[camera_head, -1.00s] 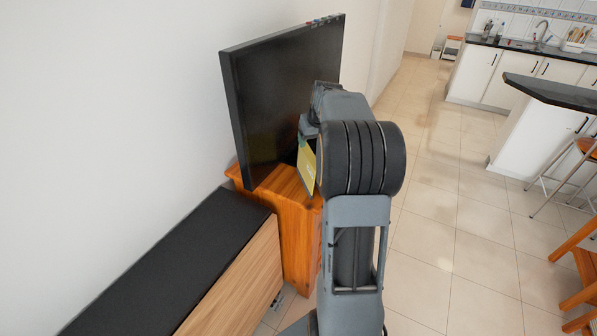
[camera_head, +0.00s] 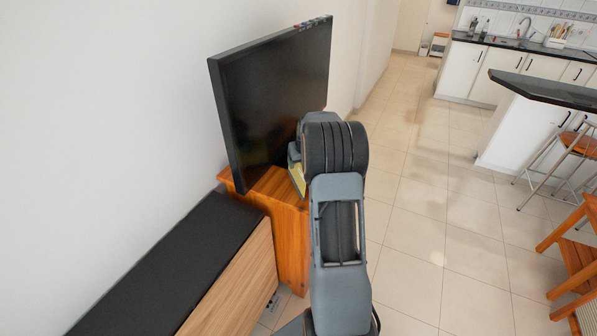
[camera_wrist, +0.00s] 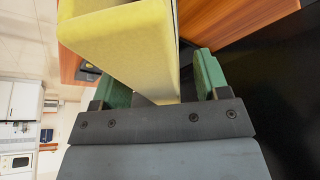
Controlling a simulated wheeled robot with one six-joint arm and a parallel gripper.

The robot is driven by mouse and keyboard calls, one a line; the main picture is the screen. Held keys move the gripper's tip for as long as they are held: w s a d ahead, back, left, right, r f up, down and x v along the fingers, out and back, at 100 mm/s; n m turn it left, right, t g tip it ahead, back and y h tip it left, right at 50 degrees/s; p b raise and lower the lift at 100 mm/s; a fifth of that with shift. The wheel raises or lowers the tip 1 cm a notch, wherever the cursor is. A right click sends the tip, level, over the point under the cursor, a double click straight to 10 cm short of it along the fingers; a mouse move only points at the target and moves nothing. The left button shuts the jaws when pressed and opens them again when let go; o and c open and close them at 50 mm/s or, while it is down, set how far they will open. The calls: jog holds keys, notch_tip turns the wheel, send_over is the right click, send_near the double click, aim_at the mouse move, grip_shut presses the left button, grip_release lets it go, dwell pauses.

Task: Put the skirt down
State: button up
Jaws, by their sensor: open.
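No clear skirt shows. A yellow, smooth, flat-sided thing (camera_wrist: 130,45) lies between the green fingers of my gripper (camera_wrist: 158,82) in the wrist view; I cannot tell whether it is the skirt. The fingers stand apart, with a gap beside the right one. A small part of the yellow thing (camera_head: 298,179) shows in the head view, above the orange wooden cabinet (camera_head: 288,232), in front of the television. My arm hides most of it, and I cannot tell whether it rests on the cabinet.
A black television (camera_head: 270,95) stands on the cabinet against the white wall. A low bench with a black top (camera_head: 165,265) is at the left. The tiled floor (camera_head: 440,240) is open at the right, with a stool (camera_head: 565,150) and kitchen counter (camera_head: 545,88) beyond.

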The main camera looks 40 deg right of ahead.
jog(key=shift+w+f, duration=0.1)
jog(key=shift+f, duration=0.15)
jog(key=shift+f+b, duration=0.25)
jog(key=shift+b, duration=0.1)
dwell(0.5)
jog(key=shift+c, duration=0.2)
jog(key=c, duration=1.1)
